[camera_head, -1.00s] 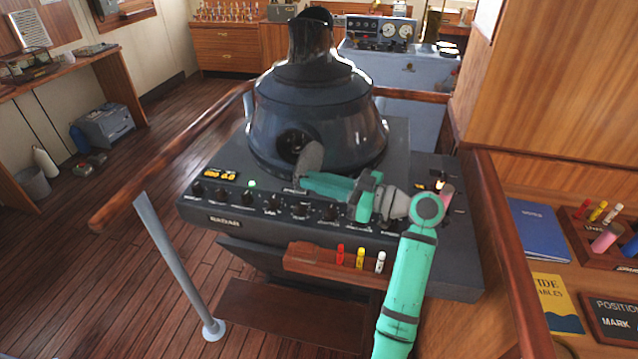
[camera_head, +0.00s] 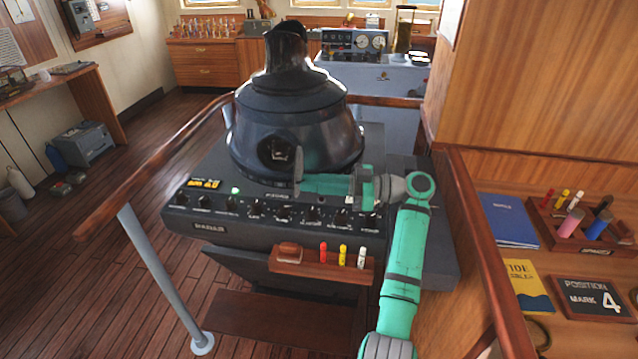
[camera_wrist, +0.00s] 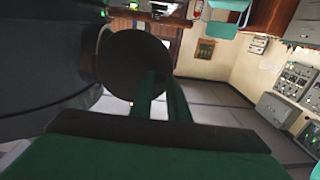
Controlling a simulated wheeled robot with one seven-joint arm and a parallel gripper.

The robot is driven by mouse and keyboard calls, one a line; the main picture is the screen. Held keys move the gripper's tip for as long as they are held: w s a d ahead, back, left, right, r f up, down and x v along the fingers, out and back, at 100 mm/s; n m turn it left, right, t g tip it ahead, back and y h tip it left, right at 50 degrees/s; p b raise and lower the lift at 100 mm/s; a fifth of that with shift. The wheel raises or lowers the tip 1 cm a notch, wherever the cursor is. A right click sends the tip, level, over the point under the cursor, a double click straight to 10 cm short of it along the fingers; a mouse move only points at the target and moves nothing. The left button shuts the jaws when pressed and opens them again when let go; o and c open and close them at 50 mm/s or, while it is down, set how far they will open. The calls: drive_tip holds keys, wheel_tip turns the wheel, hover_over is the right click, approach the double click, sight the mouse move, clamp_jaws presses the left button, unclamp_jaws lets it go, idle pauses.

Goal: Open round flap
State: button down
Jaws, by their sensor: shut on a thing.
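The dark radar housing (camera_head: 295,125) stands on the console, with a round opening (camera_head: 275,152) in its front. The round flap (camera_head: 298,165) stands swung out at the right side of this opening and shows nearly edge-on. In the wrist view the flap (camera_wrist: 138,66) is a dark disc beyond the fingers, beside the curved housing on the left. My gripper (camera_head: 305,183) reaches in from the right and is shut on the flap near its lower edge; the fingertips (camera_wrist: 160,85) overlap the disc in the wrist view. The exact contact is hard to see.
Console knobs (camera_head: 285,211) lie just below my gripper. A small wooden tray (camera_head: 300,265) with markers juts from the console front. A wooden handrail (camera_head: 165,160) runs along the left, and a wooden partition (camera_head: 475,240) stands close on the right.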

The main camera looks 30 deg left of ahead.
drive_tip(key=shift+s+f, duration=0.15)
drive_tip(key=shift+f, duration=0.05)
drive_tip(key=c, duration=1.8)
unclamp_jaws()
drive_tip(key=shift+o, duration=0.4)
drive_tip(key=shift+r, duration=0.1)
drive_tip(key=shift+d, duration=0.15)
drive_tip(key=v, duration=1)
drive_tip(key=shift+w+d, duration=0.2)
drive_tip(key=shift+w, duration=0.1)
